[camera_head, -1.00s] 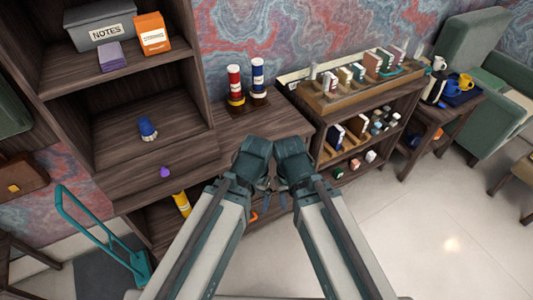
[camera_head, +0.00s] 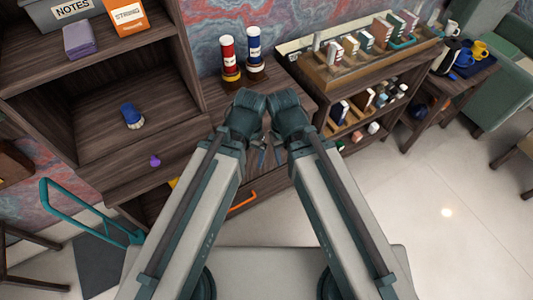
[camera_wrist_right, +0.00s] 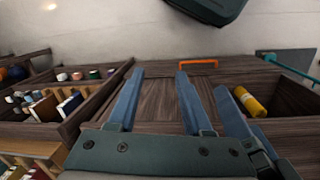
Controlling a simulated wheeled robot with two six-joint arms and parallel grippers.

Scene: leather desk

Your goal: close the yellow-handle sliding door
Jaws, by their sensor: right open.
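I see no clearly yellow handle. An orange bar handle (camera_head: 243,201) is on the low front of the dark wood cabinet, partly beside my left arm; it also shows in the right wrist view (camera_wrist_right: 198,64). Next to it an open compartment holds a yellow bottle (camera_wrist_right: 250,102), mostly hidden by my left arm in the head view. My right gripper (camera_head: 279,155) is open and empty, pointing down in front of the cabinet; its two blue fingers are spread in the wrist view (camera_wrist_right: 160,70). My left gripper (camera_head: 262,155) hangs close beside it; its jaws are unclear.
A purple knob (camera_head: 155,161) is on a drawer front at left. Red (camera_head: 229,58) and blue (camera_head: 254,52) canisters stand on the cabinet top. A shelf of boxes (camera_head: 365,50) stands at right. A teal trolley (camera_head: 85,215) stands at left. The floor at right is clear.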

